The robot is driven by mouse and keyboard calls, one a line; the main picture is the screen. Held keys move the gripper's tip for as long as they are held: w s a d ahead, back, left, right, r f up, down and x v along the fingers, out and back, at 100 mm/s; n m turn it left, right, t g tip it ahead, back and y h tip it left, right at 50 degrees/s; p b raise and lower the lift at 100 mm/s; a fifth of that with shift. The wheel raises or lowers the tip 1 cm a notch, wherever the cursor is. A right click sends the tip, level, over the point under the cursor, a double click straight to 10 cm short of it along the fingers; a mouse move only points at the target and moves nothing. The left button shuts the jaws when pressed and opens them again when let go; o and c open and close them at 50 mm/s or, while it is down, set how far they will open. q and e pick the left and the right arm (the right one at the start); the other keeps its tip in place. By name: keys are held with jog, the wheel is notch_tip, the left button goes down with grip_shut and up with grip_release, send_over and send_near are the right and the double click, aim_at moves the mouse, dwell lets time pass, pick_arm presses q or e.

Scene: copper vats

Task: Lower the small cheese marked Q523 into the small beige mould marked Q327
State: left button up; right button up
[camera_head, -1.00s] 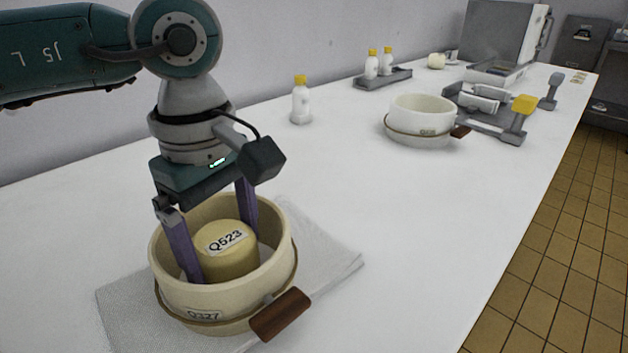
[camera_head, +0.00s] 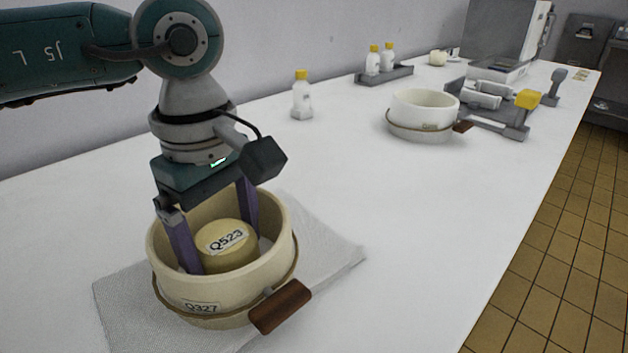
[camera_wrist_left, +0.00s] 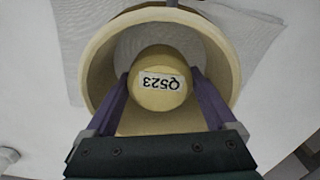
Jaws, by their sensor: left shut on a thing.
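The small yellow cheese marked Q523 (camera_head: 227,246) is inside the beige mould marked Q327 (camera_head: 196,307), below its rim. My left gripper (camera_head: 218,240) reaches down into the mould and is shut on the cheese, one purple finger on each side. In the left wrist view the cheese (camera_wrist_left: 160,92) sits between the fingers, with the mould's wall (camera_wrist_left: 222,60) around it. The label faces up and the cheese looks level. Whether its underside touches the mould's floor is hidden. My right gripper is not in view.
The mould stands on a white cloth (camera_head: 325,262), its brown wooden handle (camera_head: 280,306) toward the front right. A second pale mould (camera_head: 424,112), a white bottle with yellow cap (camera_head: 302,98) and a grey rack (camera_head: 385,75) stand farther back. The counter between is clear.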

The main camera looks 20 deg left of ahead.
pick_arm(q)
jog(key=o, duration=1.3)
jog(key=shift+o, duration=0.2)
jog(key=shift+r, duration=0.1)
